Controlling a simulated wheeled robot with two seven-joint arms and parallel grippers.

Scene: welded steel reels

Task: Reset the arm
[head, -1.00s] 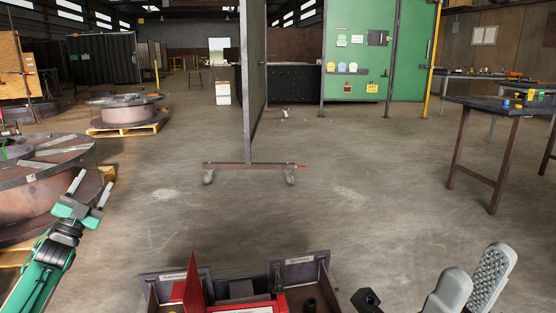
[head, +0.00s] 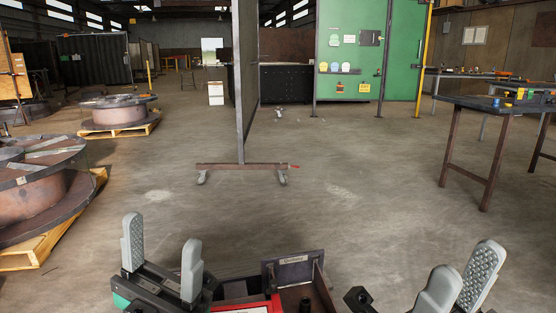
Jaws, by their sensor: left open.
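My left gripper (head: 161,258) is at the lower left of the head view, with its two grey fingers upright and spread apart. Nothing shows between them.
Large steel reels lie on pallets at the left, one near (head: 45,180) and one further back (head: 118,109). A wheeled screen (head: 244,85) stands in the middle. A workbench (head: 495,108) is at the right, a green cabinet (head: 345,50) behind. The floor between is open.

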